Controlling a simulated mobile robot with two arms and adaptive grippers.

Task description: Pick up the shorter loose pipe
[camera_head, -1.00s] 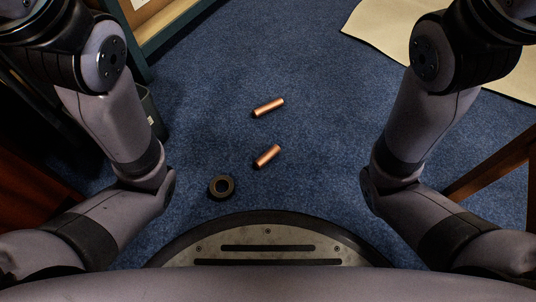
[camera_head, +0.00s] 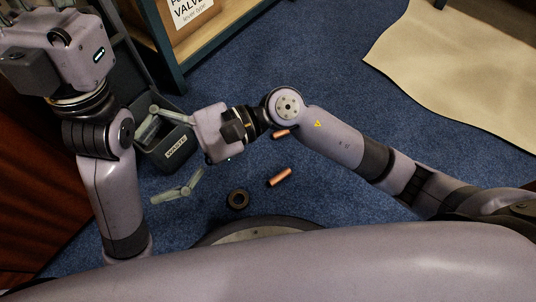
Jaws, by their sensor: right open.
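Two copper pipes lie on the blue carpet. The nearer pipe (camera_head: 280,177) is in full view in the middle. The farther pipe (camera_head: 281,133) is partly hidden under my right arm; I cannot tell from this which is shorter. My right gripper (camera_head: 145,171) is open with its fingers spread wide, pointing left. It is empty, left of both pipes and above the floor and bin. The body of my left gripper (camera_head: 62,55) is at the top left; I cannot make out its fingers. A small copper-coloured spot shows beside it.
A black ring (camera_head: 238,199) lies left of the nearer pipe, close to my base. A dark waste bin (camera_head: 176,153) stands at left, partly behind the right gripper. A beige mat (camera_head: 455,65) lies at right.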

